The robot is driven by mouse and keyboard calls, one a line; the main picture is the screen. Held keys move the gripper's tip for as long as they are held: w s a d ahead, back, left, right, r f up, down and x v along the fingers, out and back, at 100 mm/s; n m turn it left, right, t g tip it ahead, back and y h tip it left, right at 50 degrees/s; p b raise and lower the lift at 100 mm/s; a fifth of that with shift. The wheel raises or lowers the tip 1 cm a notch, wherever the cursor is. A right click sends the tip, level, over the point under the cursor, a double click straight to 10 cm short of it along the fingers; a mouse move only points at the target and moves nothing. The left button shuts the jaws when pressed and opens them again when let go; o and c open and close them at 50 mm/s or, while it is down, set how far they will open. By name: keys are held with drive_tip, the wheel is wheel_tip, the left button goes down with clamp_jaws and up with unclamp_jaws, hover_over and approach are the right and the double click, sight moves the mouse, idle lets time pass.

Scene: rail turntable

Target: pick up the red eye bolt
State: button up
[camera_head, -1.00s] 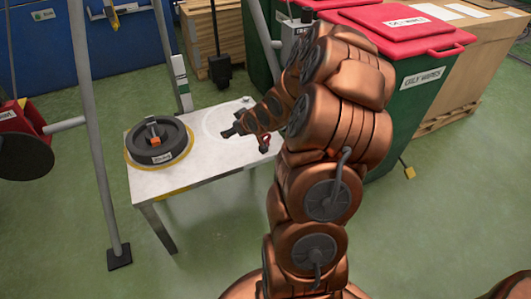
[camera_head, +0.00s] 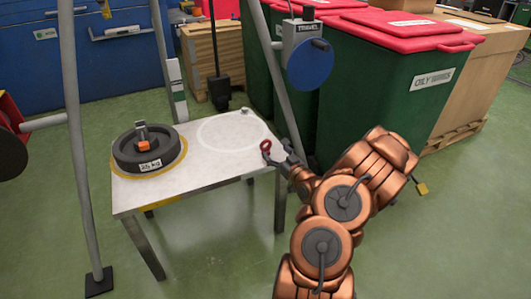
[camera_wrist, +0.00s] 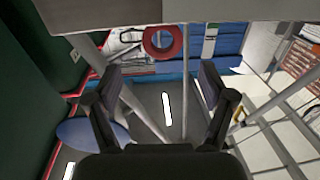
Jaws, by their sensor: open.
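The red eye bolt (camera_head: 265,146) stands at the right edge of the white table (camera_head: 172,193), its ring showing. My gripper (camera_head: 275,157) is beside it, at the table's right edge, pointing toward the ring. My gripper (camera_wrist: 158,82) is open and empty there, and the ring appears beyond the fingertips. The wrist view looks upside down. I cannot tell the exact gap between fingers and bolt.
A black 25 kg weight (camera_head: 146,151) sits at the table's left. A blue disc hangs under the grey TRAVEL box (camera_head: 302,32). Green bins with red lids (camera_head: 397,80) stand behind on the right. Grey frame legs (camera_head: 82,150) flank the table. Its marked ring area is clear.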

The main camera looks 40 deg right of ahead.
sight(266, 142)
drive_tip(key=shift+x, duration=0.95)
drive_tip(key=shift+w+d+f+b, duration=0.15)
drive_tip(key=shift+w+b, duration=0.15)
drive_tip(key=shift+w, duration=0.25)
drive_tip(key=shift+w+a+f+b, duration=0.15)
drive_tip(key=shift+w+b, duration=0.1)
drive_tip(key=shift+w, duration=0.3)
drive_tip(key=shift+w+d+f+b, duration=0.15)
drive_tip(key=shift+w+b, duration=0.15)
drive_tip(key=shift+w, duration=0.25)
drive_tip(key=shift+x, duration=1.05)
drive_tip(key=shift+s+r, duration=0.1)
drive_tip(key=shift+c, duration=0.2)
drive_tip(key=c, duration=1.3)
drive_tip(key=shift+r, duration=0.4)
drive_tip(key=r, duration=0.1)
drive_tip(key=r+p, duration=0.1)
drive_tip(key=r, duration=0.1)
drive_tip(key=shift+s, duration=0.4)
drive_tip(key=a+r+p+v, duration=0.1)
drive_tip(key=p+v, duration=0.1)
drive_tip(key=v, duration=1.3)
drive_tip(key=shift+w+a, duration=0.25)
drive_tip(key=shift+a, duration=0.15)
